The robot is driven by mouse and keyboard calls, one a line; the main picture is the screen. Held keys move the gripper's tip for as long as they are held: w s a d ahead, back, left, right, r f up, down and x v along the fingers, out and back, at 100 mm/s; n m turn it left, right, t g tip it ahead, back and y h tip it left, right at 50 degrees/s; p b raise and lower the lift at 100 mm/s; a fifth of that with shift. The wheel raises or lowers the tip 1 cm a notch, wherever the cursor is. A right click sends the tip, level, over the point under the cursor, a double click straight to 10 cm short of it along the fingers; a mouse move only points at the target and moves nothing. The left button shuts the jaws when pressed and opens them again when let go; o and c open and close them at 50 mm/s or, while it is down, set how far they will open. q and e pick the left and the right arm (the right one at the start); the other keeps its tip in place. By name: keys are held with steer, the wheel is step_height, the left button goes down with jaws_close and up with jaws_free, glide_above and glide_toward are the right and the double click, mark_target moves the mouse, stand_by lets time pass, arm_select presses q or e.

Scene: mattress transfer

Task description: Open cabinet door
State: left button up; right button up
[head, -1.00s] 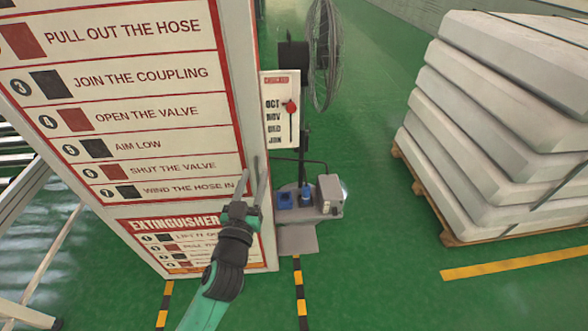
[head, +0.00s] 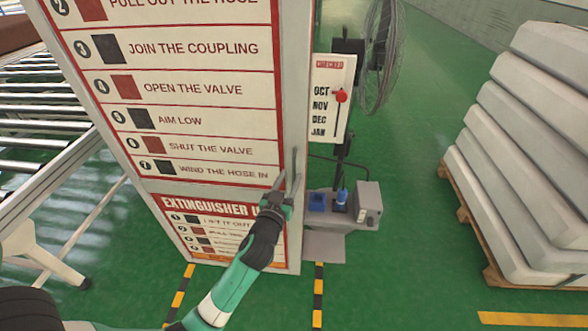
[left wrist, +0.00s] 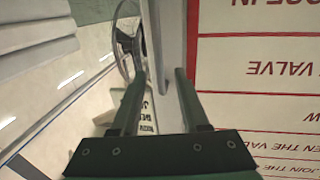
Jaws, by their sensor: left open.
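The cabinet (head: 210,68) stands left of centre in the head view, its white front printed with red-framed hose and extinguisher instructions. The front looks shut. A slim grey upright handle (head: 295,158) shows near its right edge. My left gripper (head: 288,178) is open, with its fingertips at the handle's lower part. In the left wrist view, the two fingers of my left gripper (left wrist: 156,85) are spread on either side of a pale upright bar and the cabinet edge, with the printed front (left wrist: 260,75) to the right. I cannot tell whether they touch it. My right gripper is not in view.
A fan (head: 380,55) and a calendar board (head: 332,98) stand just right of the cabinet, above a grey machine (head: 368,205). Stacked grey mattresses (head: 535,120) sit on a pallet at the right. A roller conveyor (head: 45,110) is at the left. Green floor lies between.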

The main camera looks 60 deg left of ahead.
mark_target(293, 171)
arm_select(q)
steer(key=x, duration=0.4)
steer(key=shift+w+a, duration=0.1)
steer(key=shift+a, duration=0.05)
jaws_close()
stand_by(1.2)
